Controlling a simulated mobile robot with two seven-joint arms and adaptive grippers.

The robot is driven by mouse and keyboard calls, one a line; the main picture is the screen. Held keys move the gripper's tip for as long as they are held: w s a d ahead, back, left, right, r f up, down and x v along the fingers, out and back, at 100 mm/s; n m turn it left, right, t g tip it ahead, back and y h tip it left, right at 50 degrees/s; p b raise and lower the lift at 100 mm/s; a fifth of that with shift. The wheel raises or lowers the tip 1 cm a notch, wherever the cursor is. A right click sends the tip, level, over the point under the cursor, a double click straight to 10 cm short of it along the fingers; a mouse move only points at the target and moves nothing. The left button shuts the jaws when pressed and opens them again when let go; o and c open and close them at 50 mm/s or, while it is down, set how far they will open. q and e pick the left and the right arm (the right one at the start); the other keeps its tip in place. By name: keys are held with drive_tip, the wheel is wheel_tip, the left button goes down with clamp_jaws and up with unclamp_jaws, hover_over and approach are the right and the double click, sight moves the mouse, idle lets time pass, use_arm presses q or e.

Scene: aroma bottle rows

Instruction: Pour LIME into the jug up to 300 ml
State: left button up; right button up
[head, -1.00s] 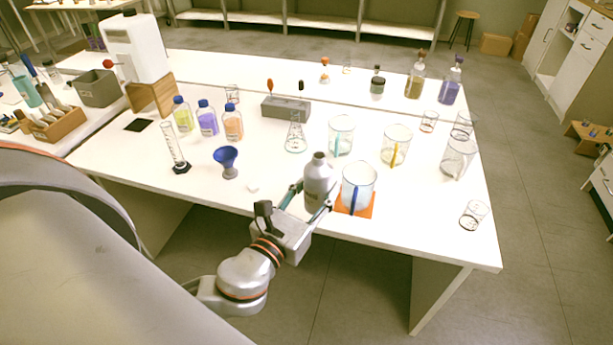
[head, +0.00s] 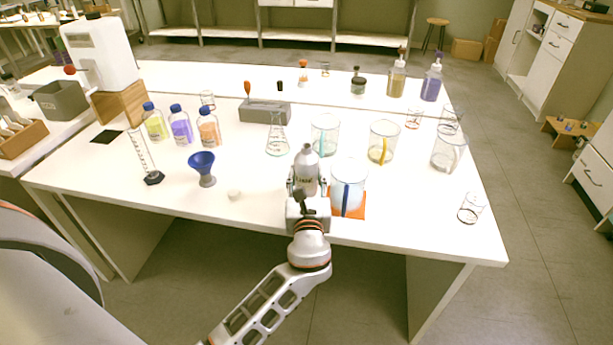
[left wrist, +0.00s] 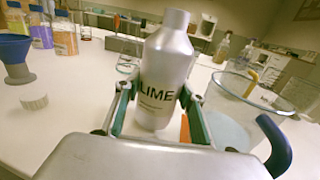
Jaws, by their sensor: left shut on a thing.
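The grey-white bottle labelled LIME (head: 306,166) is upright between the fingers of my left gripper (head: 307,187). The left wrist view shows the fingers shut around the bottle (left wrist: 163,72), its neck uncapped; whether its base touches the table I cannot tell. A clear jug with a blue handle (head: 349,180) stands on an orange mat (head: 349,213) just right of the bottle. It holds something pale bluish-white; its level against any marks is unreadable. The jug also shows at right in the left wrist view (left wrist: 233,100). My right gripper is not in view.
A small white cap (head: 234,194) and a blue funnel (head: 203,166) stand left of the bottle. Clear jugs with cyan (head: 325,135) and yellow (head: 383,142) handles stand behind. An Erlenmeyer flask (head: 277,140) is behind left. The table front between cap and bottle is clear.

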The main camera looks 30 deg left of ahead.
sight(309, 154)
use_arm(q)
drive_tip(key=shift+r+m+p, duration=0.4)
drive_tip(key=shift+r+p, duration=0.25)
drive_tip(key=shift+r, duration=0.65)
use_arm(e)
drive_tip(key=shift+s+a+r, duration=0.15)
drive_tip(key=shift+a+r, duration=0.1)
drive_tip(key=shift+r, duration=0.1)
use_arm(q)
drive_tip(key=shift+r+m+p, duration=0.5)
drive_tip(key=shift+r+p, duration=0.15)
drive_tip(key=shift+r, duration=0.65)
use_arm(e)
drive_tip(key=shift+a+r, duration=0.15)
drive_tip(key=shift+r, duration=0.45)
use_arm(q)
drive_tip(key=shift+r+p, duration=0.3)
drive_tip(key=shift+r, duration=0.25)
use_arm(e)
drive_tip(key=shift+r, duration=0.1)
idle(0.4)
use_arm(q)
drive_tip(key=shift+d+f+m, duration=0.1)
drive_tip(key=shift+d+m, duration=0.05)
drive_tip(key=shift+m, duration=0.45)
drive_tip(key=shift+m+t+b, duration=0.4)
drive_tip(key=shift+d+r+m, duration=0.1)
drive_tip(key=shift+r+m, duration=0.3)
